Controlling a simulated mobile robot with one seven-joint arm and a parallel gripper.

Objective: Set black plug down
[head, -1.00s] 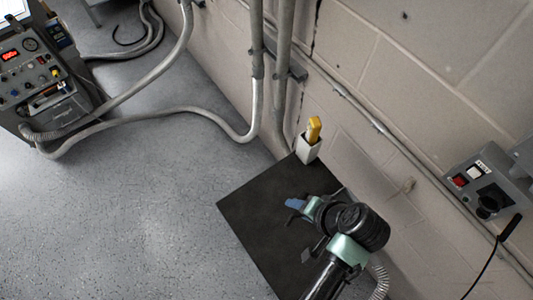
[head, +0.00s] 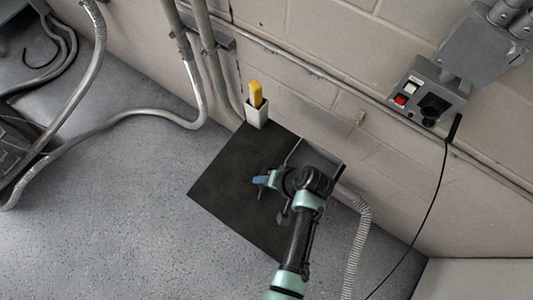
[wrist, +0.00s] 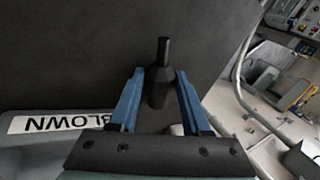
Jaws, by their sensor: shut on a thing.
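The black plug (wrist: 160,82) is between the two blue fingers of my gripper (wrist: 158,100) in the wrist view, its thin end pointing away from the palm. My gripper is shut on it. In the head view my gripper (head: 265,181) is over the dark tabletop (head: 222,182). The plug cannot be made out there. I cannot tell whether the plug touches the surface.
A grey tray (head: 318,155) is partly behind my arm; a label reading "BLOWN" (wrist: 58,123) shows upside down. A white holder (head: 256,115) with a yellow-handled item stands at the back corner. A wall box (head: 425,95) has switches and a hanging black cable (head: 432,205).

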